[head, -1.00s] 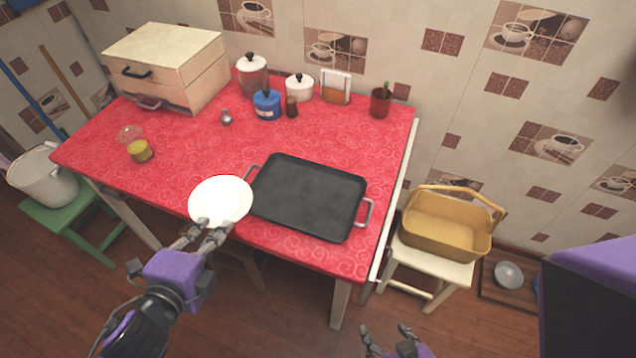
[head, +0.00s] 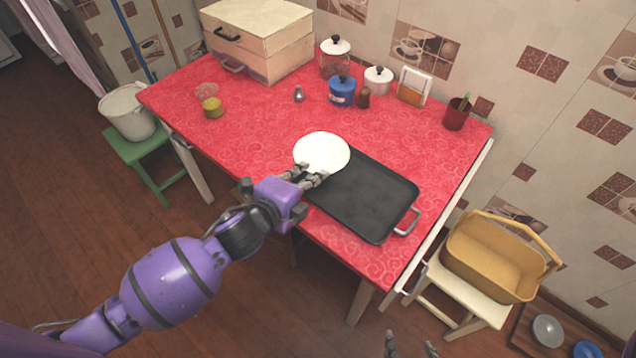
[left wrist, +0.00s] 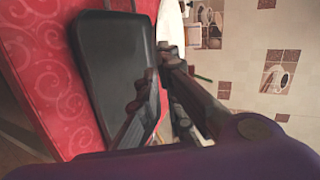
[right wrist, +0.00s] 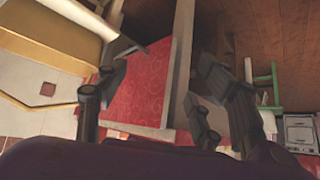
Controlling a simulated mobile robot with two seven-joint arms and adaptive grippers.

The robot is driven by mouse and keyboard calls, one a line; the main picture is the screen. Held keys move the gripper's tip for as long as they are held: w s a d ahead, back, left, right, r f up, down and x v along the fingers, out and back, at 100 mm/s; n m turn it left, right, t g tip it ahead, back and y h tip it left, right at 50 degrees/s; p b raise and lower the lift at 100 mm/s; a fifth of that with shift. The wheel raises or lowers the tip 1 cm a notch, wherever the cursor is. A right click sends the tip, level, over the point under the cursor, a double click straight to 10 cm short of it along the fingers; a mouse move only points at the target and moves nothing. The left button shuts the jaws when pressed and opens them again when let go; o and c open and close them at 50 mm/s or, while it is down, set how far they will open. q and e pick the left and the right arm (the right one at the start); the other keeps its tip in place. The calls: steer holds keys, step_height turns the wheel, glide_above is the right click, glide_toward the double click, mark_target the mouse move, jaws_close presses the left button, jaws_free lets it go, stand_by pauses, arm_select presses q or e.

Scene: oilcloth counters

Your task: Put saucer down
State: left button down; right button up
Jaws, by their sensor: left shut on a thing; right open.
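The white saucer (head: 322,150) is held at its near edge by my left gripper (head: 312,178) in the head view. It appears over the red table, overlapping the left end of the black tray (head: 365,200). I cannot tell whether it touches the table or the tray. In the left wrist view, my left gripper's fingers (left wrist: 160,75) are in front of the tray (left wrist: 115,70); a white sliver beyond them may be the saucer. My right gripper (head: 410,348) is at the bottom edge of the head view, away from the table. It is open and empty in the right wrist view (right wrist: 160,90).
The red table (head: 255,140) has clear cloth left of the saucer. A yellow-green jar (head: 212,108) stands far left. A blue canister (head: 341,92), other pots and a wooden box (head: 262,45) line the back. A yellow basket (head: 490,262) sits on a stool at right.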

arm_select(q)
steer(key=w+f, duration=0.1)
steer(key=f, duration=0.1)
steer(key=w+d+f, duration=0.1)
steer(key=w+f, duration=0.1)
steer(key=shift+d+f, duration=0.15)
steer(key=shift+d, duration=0.05)
steer(key=shift+f+b, duration=0.45)
steer(key=shift+f, duration=0.9)
steer(key=shift+f, duration=0.1)
steer(key=shift+f, duration=0.3)
steer(key=c, duration=2.2)
jaws_free()
steer(key=shift+s, duration=0.1)
steer(key=shift+r, duration=0.1)
